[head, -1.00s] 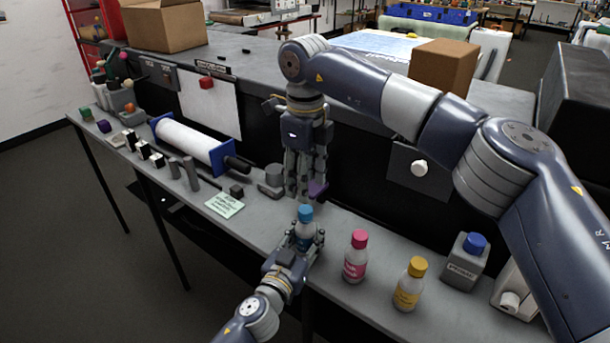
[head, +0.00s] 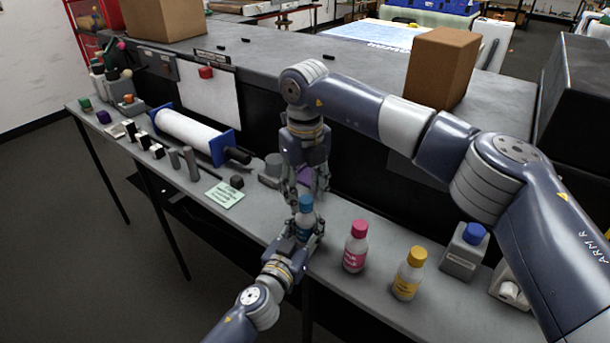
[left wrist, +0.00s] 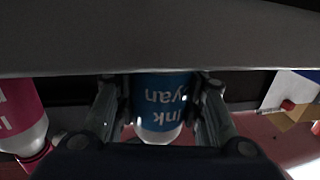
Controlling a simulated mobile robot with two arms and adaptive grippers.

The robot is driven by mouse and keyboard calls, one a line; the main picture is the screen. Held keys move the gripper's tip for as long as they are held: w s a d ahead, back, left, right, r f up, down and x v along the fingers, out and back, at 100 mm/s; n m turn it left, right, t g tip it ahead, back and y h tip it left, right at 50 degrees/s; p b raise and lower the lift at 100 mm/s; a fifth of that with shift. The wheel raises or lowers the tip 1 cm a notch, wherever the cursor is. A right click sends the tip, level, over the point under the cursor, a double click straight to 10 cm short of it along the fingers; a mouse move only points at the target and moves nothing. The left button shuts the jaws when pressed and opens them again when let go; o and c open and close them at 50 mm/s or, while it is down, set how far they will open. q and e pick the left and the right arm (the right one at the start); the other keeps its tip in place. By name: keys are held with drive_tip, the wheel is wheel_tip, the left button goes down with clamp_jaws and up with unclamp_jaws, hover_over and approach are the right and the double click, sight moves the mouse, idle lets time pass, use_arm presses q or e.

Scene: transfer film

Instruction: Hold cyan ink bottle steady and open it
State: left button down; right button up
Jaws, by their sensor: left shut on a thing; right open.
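The cyan ink bottle (head: 305,219) stands upright on the shelf, with its blue cap (head: 306,202) on top. My left gripper (head: 303,238) is shut around the bottle's body. In the left wrist view the bottle's blue label (left wrist: 163,98) shows between the two fingers of the left gripper (left wrist: 160,118). My right gripper (head: 306,190) points down from above with its fingers open. Its fingertips are just above and around the height of the cap. Whether they touch the cap cannot be told.
A green note (head: 224,194) and a blue-ended roller (head: 192,135) lie to the left. A raised counter wall runs behind the shelf.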

use_arm(q)
drive_tip(key=shift+f, duration=0.15)
use_arm(e)
drive_tip(key=shift+f, duration=0.8)
clamp_jaws()
drive_tip(key=shift+n, duration=0.3)
drive_tip(key=shift+r, duration=0.2)
drive_tip(key=shift+r, duration=0.95)
